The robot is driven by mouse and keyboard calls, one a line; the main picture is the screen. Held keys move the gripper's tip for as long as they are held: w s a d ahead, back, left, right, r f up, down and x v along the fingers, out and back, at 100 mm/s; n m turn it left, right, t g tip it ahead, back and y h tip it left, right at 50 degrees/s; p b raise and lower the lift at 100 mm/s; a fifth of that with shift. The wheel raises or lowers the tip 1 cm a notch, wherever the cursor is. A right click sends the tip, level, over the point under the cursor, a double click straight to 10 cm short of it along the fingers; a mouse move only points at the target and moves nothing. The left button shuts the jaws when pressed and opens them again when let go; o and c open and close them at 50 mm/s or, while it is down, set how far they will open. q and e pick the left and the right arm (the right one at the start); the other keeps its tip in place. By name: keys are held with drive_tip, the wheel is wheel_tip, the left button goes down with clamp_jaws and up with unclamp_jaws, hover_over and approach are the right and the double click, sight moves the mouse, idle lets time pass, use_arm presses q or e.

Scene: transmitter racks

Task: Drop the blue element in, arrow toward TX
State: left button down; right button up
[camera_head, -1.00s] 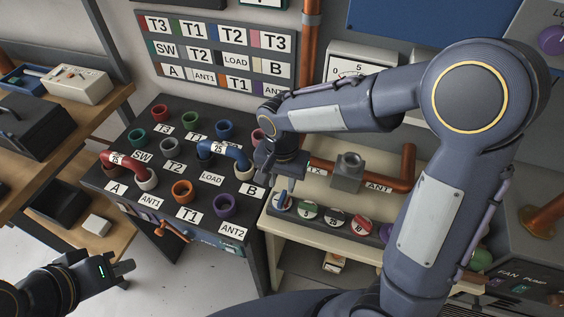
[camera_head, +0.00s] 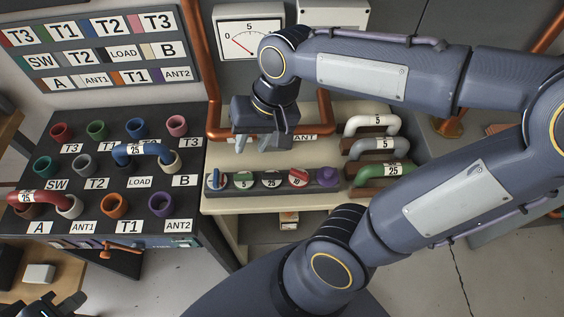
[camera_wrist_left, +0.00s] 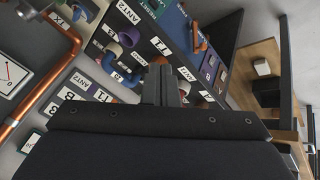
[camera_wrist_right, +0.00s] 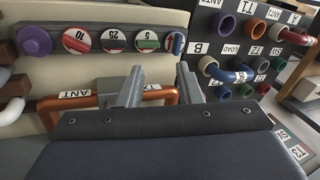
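The blue element (camera_head: 216,180) sits at the left end of a dark holder row (camera_head: 272,190) on the cream bench. It also shows in the right wrist view (camera_wrist_right: 177,43). My right gripper (camera_head: 254,145) is open and empty, behind and to the right of it, apart from it. The gripper hangs over the copper line (camera_head: 220,133) and hides the socket block and the TX label; the ANT label (camera_head: 305,137) shows on the right. The arrow on the element cannot be made out. My left gripper (camera_wrist_left: 163,85) looks shut and empty, at the bottom left of the head view.
A black patch panel (camera_head: 110,185) with coloured sockets and a blue and a red jumper stands left. Green, black and red elements and a purple knob (camera_head: 326,176) share the holder row. Looped pipes (camera_head: 380,145) are on the right. A meter (camera_head: 248,40) stands behind.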

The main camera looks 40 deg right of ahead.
drive_tip(key=s+d+f+n+t, duration=0.1)
drive_tip(key=s+n+t, duration=0.1)
drive_tip(key=s, duration=0.5)
drive_tip(key=shift+s+d+f+n+t+y, duration=0.2)
drive_tip(key=shift+s+d+n+t+y, duration=0.15)
drive_tip(key=shift+t, duration=0.35)
